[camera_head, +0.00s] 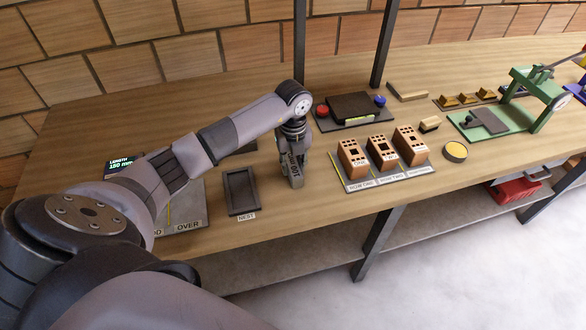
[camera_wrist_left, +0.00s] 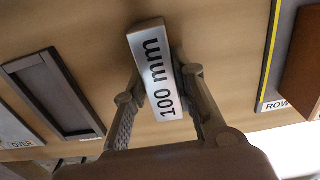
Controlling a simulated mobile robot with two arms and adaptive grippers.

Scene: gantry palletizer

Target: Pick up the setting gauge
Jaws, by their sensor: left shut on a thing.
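The setting gauge (camera_wrist_left: 157,75) is a pale grey bar marked "100 mm", seen in the left wrist view between the fingers. My left gripper (camera_wrist_left: 160,105) is shut on it, with one finger on each side. In the head view my left gripper (camera_head: 293,180) points down over the wooden bench, between the dark tray and the row of brown blocks. The gripper mostly hides the gauge there, and I cannot tell whether the gauge touches the bench. My right gripper is not in view.
Brown blocks (camera_head: 383,153) stand on a labelled board to the right. Behind is a dark box with red and blue buttons (camera_head: 350,108). A green press (camera_head: 532,95) stands farther right.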

